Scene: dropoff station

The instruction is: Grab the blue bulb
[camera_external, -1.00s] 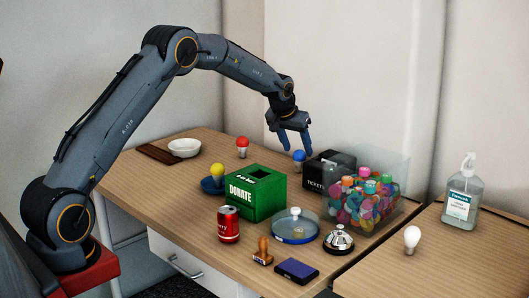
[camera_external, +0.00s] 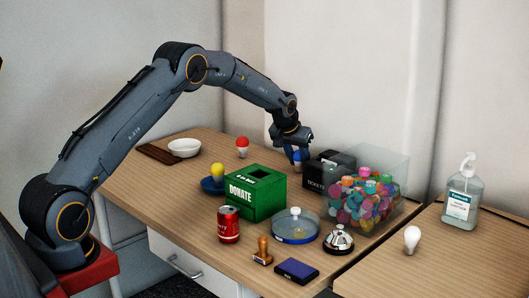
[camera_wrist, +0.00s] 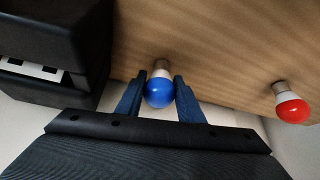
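The blue bulb (camera_wrist: 159,93) stands on the wooden table, between the two blue fingers of my gripper (camera_wrist: 160,88) in the wrist view. The fingers lie on either side of its blue globe, close to it; contact is not clear. In the external view my gripper (camera_external: 299,158) is lowered over the blue bulb (camera_external: 299,156), and the fingers partly hide it. The gripper is open around the bulb.
A black tickets box (camera_external: 329,171) stands close to the right of my gripper. A green donate box (camera_external: 256,192) is in front, and a red bulb (camera_external: 242,147) is to the left, also in the wrist view (camera_wrist: 292,108). A clear bin (camera_external: 388,163) of colorful items stands further right.

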